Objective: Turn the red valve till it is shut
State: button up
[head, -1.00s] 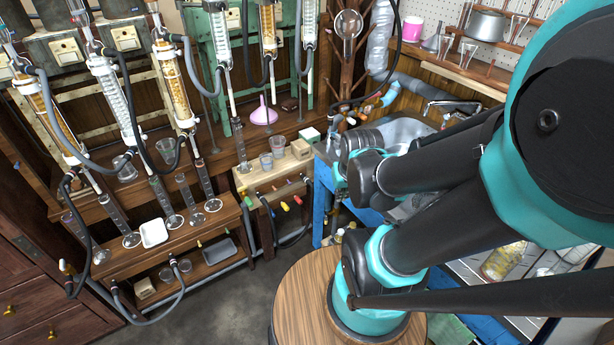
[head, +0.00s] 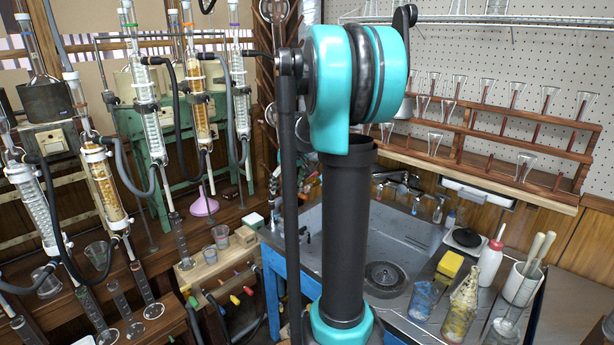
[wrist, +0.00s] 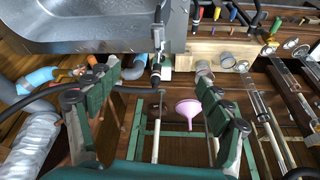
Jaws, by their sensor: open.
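Several small coloured valve handles sit in a row under the pale wooden shelf (head: 212,262), left of the blue sink bench. A reddish handle (head: 234,299) is among them; they are small, and I cannot tell how far it is turned. In the wrist view, a red handle (wrist: 256,18) shows at the top right, among yellow and green ones. My gripper (wrist: 158,72) is open and empty, its two green fingers wide apart. The handles lie beyond the right finger, apart from it. My gripper is not in the head view.
A metal sink (head: 390,225) fills the bench at the right; its basin (wrist: 90,22) shows at top left in the wrist view. A pink funnel (wrist: 188,109) and glass columns stand close by. A wash bottle (head: 491,262) and a sponge (head: 449,265) are on the bench.

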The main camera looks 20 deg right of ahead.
jog(key=w+d+r+n, duration=0.1)
jog(key=w+d+r, duration=0.3)
jog(key=w+d, duration=0.8)
jog(key=n+y, duration=0.1)
jog(key=n, duration=0.1)
send_near(307, 176)
jog(key=x, duration=0.8)
jog(key=shift+a, duration=0.1)
jog(key=shift+c, duration=0.2)
